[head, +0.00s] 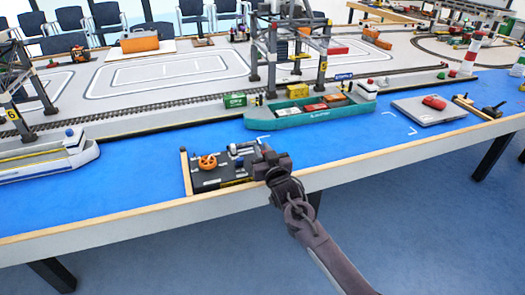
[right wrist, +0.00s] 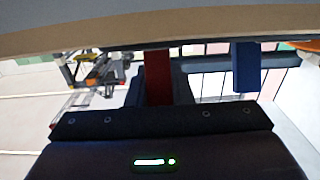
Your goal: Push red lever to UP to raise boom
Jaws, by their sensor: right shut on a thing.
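The red lever (right wrist: 157,76) stands between the dark fingers of my right gripper (head: 262,152) in the right wrist view. The gripper is shut on it. In the head view the gripper is at the right end of the dark control panel (head: 222,179) on the near table edge, and it hides the red lever. A blue lever (right wrist: 246,66) stands apart to the right in the right wrist view. An orange handwheel (head: 208,162) is on the panel's left part. I cannot read the lever's position marks. My left gripper is not in view.
A green model ship (head: 290,120) with containers lies behind the panel under a gantry crane (head: 271,65). Its boom is hard to make out. A grey plate (head: 412,112) with a red block lies to the right. The blue surface left of the panel (head: 140,180) is clear.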

